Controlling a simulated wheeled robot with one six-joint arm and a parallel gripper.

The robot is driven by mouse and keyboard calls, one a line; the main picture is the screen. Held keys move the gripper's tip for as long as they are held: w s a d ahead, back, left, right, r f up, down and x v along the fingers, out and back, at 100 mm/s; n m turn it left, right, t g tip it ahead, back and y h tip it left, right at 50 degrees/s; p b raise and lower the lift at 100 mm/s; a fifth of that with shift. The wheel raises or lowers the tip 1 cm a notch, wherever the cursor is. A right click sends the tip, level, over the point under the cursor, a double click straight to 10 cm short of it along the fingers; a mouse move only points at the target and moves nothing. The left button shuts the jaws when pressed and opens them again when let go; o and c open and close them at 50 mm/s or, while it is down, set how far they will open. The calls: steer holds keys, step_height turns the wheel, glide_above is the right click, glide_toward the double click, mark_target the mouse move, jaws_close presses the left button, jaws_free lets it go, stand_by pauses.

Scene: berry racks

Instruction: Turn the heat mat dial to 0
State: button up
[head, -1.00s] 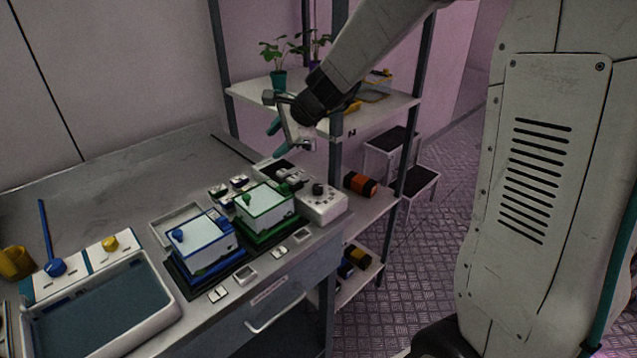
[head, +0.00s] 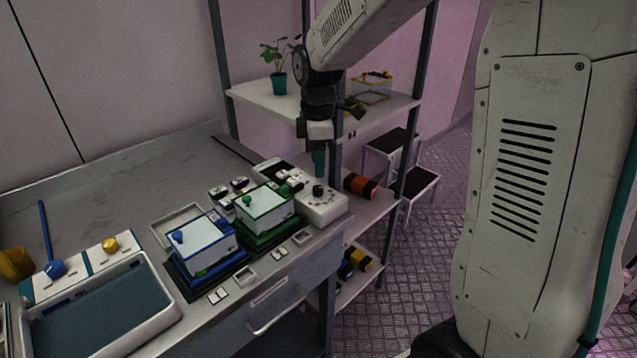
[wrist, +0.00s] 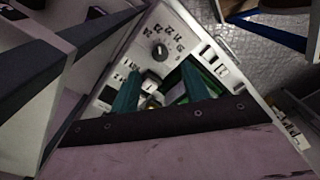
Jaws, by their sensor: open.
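The dial is a black round knob (head: 318,190) on the right end of a white control box (head: 326,209) at the bench's right end. In the wrist view the dial (wrist: 160,52) has a pale pointer mark and printed numbers around it, too small to read surely. My gripper (head: 318,168) points down above and slightly behind the box, apart from the dial. In the wrist view my gripper (wrist: 160,70) has two teal fingers spread apart with nothing between them. The dial shows just beyond the fingertips.
A green-based clear-lidded tray (head: 265,235) and a blue-based one (head: 205,272) stand left of the box. A shelf rack post (head: 333,265) rises close to the box. A plant pot (head: 279,83) stands on the upper shelf. A drawer handle (head: 277,312) juts from the bench front.

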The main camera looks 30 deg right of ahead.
mark_target(318, 188)
step_height(318, 188, down, 7)
steer(key=shift+r, duration=0.1)
stand_by(0.3)
steer(key=c, duration=1)
